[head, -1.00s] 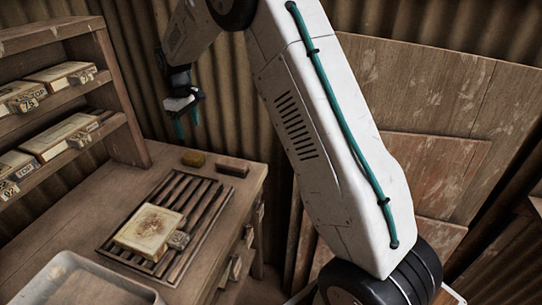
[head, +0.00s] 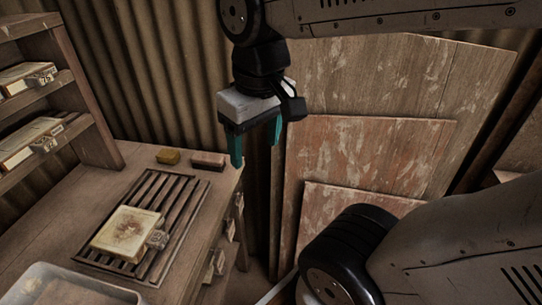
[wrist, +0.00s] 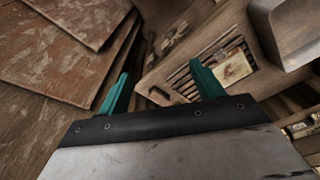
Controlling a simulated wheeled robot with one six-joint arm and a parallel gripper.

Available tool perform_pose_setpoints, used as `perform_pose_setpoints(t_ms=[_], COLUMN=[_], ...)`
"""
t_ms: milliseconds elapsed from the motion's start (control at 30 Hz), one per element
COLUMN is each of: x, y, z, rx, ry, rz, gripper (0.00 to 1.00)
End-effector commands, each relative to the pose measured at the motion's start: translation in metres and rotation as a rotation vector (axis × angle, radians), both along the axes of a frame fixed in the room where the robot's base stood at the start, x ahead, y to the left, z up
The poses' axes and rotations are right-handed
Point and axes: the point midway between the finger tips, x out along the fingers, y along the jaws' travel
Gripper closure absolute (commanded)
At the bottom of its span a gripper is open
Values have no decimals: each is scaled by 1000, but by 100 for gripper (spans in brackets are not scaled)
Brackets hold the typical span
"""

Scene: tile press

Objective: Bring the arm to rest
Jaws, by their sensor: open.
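My gripper (head: 256,147) hangs from my arm in the upper middle of the head view, fingers pointing down. Its two teal fingers are apart with nothing between them. It is clear of the bench, in front of the leaning boards and the corrugated wall. In the wrist view my gripper (wrist: 160,88) also shows open and empty, with the bench beyond it.
A wooden bench (head: 85,193) carries a slatted rack (head: 183,197) with a cream tile block (head: 127,231) on it. A pale tray (head: 75,285) stands at the front. A shelf unit (head: 90,125) is at left. Boards (head: 370,150) lean behind my arm.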

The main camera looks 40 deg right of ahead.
Motion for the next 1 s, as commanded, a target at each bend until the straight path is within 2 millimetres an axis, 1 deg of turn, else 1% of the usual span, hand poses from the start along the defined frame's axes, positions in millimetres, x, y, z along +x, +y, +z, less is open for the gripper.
perform_pose_setpoints(t_ms=[33, 100, 233, 1000], x=[-13, -25, -35, -35], y=[0, -1, -3, -2], z=[-5, -11, -16, -16], rx=[1, 3, 5, 5], ry=[-8, -9, -10, -10], rz=[-17, -34, -51, -50], gripper=[34, 34, 34, 34])
